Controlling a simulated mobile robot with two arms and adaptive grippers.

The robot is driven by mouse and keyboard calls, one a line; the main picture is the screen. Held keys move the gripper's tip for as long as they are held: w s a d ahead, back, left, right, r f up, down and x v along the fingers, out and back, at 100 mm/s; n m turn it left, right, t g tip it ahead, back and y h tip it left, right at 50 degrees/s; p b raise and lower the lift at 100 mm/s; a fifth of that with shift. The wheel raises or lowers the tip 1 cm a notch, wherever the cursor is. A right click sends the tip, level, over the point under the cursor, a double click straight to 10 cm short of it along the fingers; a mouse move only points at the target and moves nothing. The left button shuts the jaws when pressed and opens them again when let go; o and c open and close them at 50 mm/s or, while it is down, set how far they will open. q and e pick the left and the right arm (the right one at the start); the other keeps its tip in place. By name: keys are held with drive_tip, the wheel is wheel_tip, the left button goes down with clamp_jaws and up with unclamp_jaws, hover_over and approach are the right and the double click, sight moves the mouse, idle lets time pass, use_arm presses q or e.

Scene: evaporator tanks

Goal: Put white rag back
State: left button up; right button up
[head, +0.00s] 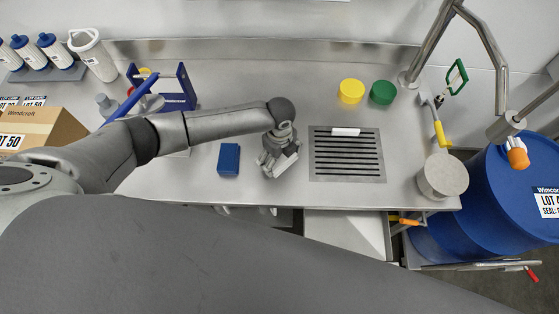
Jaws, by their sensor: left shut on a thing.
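My left gripper (272,168) reaches in from the left and is above the front part of the steel counter, between the blue block-like item and the drain grate. My right gripper does not show.
A slotted drain grate (347,165) with a white bar (345,132) lies to the right. Yellow (351,91) and green (382,92) lids stand behind it. A round grey-topped container (443,175) and blue drum (500,205) are at right. A blue rack (179,98) stands left.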

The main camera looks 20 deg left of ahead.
use_arm(q)
drive_tip(key=shift+f, duration=0.35)
drive_tip(key=shift+f, duration=0.2)
drive_tip(key=o, duration=0.7)
drive_tip(key=shift+o, duration=0.2)
wheel_tip(320, 180, up, 12)
drive_tip(key=b, duration=0.1)
drive_tip(key=shift+r, duration=0.2)
